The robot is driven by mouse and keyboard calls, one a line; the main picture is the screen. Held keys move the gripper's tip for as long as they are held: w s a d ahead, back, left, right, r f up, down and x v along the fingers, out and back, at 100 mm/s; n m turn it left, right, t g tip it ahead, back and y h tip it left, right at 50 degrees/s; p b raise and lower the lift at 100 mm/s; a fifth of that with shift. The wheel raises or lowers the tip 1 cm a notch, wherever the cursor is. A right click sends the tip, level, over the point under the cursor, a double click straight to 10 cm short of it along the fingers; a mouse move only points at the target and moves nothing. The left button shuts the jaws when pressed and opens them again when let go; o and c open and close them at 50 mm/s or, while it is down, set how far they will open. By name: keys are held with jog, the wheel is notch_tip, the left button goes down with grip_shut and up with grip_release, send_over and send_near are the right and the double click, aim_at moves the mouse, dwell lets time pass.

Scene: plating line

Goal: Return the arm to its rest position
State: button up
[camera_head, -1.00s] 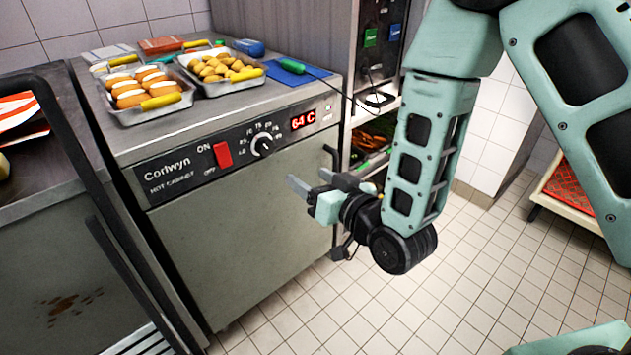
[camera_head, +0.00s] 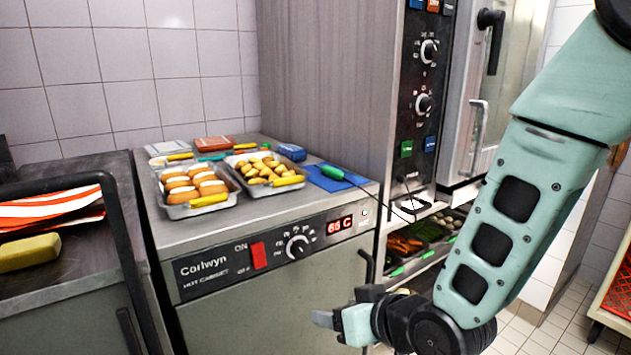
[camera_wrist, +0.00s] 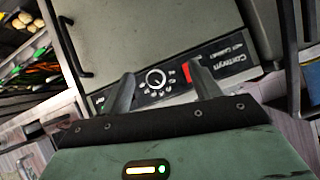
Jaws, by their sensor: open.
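My gripper (camera_head: 326,318) is in front of the hot cabinet's (camera_head: 215,312) door, below its control panel, with nothing in it. In the wrist view the two fingers of my gripper (camera_wrist: 165,88) stand apart, and the cabinet's knob and red switch show between and beyond them. My arm comes down from the upper right of the head view and bends at the wrist near the bottom. The cabinet display (camera_head: 339,225) glows red.
Trays of browned food (camera_head: 192,187) and potatoes (camera_head: 263,168) stand on the cabinet. An oven (camera_head: 425,95) stands right of it, above shelves with vegetable trays (camera_head: 410,243). A counter (camera_head: 75,260) with a striped cloth and a yellow block is at left. A red-panelled cart (camera_head: 617,300) is far right.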

jog(key=s+d+r+n+g+h, duration=0.1)
jog(key=s+d+r+g+h, duration=0.15)
jog(key=s, duration=0.45)
jog(key=s+d+r+n+g+h, duration=0.1)
jog(key=s+d+g+h, duration=0.1)
jog(key=s+d+g, duration=0.3)
jog(key=s+d+r+n+g+h, duration=0.1)
jog(key=s+d+r+h, duration=0.1)
jog(key=s, duration=0.6)
notch_tip(320, 180, up, 15)
jog(key=p, duration=1.4)
jog(key=shift+s+f+p, duration=0.15)
jog(key=shift+s+p, duration=0.15)
jog(key=shift+p, duration=0.1)
jog(key=shift+g, duration=0.25)
